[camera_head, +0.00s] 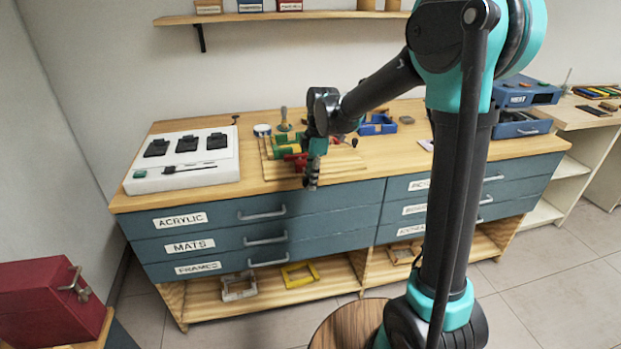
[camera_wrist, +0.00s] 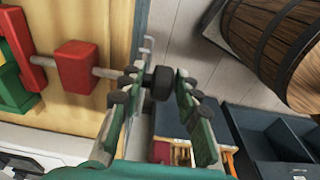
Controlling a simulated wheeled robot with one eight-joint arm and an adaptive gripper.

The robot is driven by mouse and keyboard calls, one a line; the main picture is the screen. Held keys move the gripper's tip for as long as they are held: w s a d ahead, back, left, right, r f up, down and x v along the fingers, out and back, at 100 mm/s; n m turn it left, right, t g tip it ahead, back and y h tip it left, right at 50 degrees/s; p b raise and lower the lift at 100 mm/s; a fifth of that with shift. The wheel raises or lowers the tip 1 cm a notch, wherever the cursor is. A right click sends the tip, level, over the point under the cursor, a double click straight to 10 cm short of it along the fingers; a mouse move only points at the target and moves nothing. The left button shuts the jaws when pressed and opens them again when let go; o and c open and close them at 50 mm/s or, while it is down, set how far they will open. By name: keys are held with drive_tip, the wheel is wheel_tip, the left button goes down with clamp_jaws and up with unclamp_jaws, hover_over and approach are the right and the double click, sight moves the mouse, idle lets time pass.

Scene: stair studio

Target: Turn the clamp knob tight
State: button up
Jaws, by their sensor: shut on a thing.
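A red clamp (camera_head: 298,160) lies on a light wooden board (camera_head: 340,168) at the bench's front. In the wrist view its red block (camera_wrist: 77,67) sits on a grey rod that runs right to a dark clamp knob (camera_wrist: 160,84). My gripper (camera_wrist: 162,78) has its green fingers either side of this knob and is shut on it. In the head view my gripper (camera_head: 311,180) points down at the front edge of the bench and hides the knob. Green frame pieces (camera_head: 282,143) lie beside the clamp. I cannot tell how tight the clamp is.
A white tray (camera_head: 140,183) with black items stands on the bench (camera_head: 250,187) at left. A blue tray (camera_head: 378,128) lies behind the board. Blue drawers (camera_head: 200,222) are below. A round wooden top (camera_head: 345,325) and a red case (camera_head: 50,305) stand in front.

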drive_tip(key=y, duration=0.1)
drive_tip(key=g+y, duration=0.1)
drive_tip(key=y, duration=0.3)
drive_tip(key=shift+s+d+f, duration=0.15)
drive_tip(key=shift+d+f, duration=0.2)
drive_tip(key=shift+d, duration=0.05)
drive_tip(key=y, duration=0.2)
drive_tip(key=g+y, duration=0.1)
drive_tip(key=y, duration=0.1)
drive_tip(key=shift+d+f+g, duration=0.1)
drive_tip(key=shift+f+g, duration=0.2)
drive_tip(key=shift+f, duration=0.05)
drive_tip(key=y, duration=0.2)
drive_tip(key=g+y, duration=0.1)
drive_tip(key=y, duration=0.1)
drive_tip(key=shift+f+y, duration=0.35)
drive_tip(key=shift+y, duration=0.05)
drive_tip(key=shift+a+f+g+y, duration=0.1)
drive_tip(key=shift+g+y, duration=0.25)
drive_tip(key=shift+y, duration=0.6)
drive_tip(key=shift+a+f+g+y, duration=0.1)
drive_tip(key=shift+g+y, duration=0.25)
drive_tip(key=shift+y, duration=0.6)
drive_tip(key=shift+o, duration=0.2)
drive_tip(key=o, duration=0.9)
drive_tip(key=shift+s, duration=0.1)
drive_tip(key=shift+c, duration=0.2)
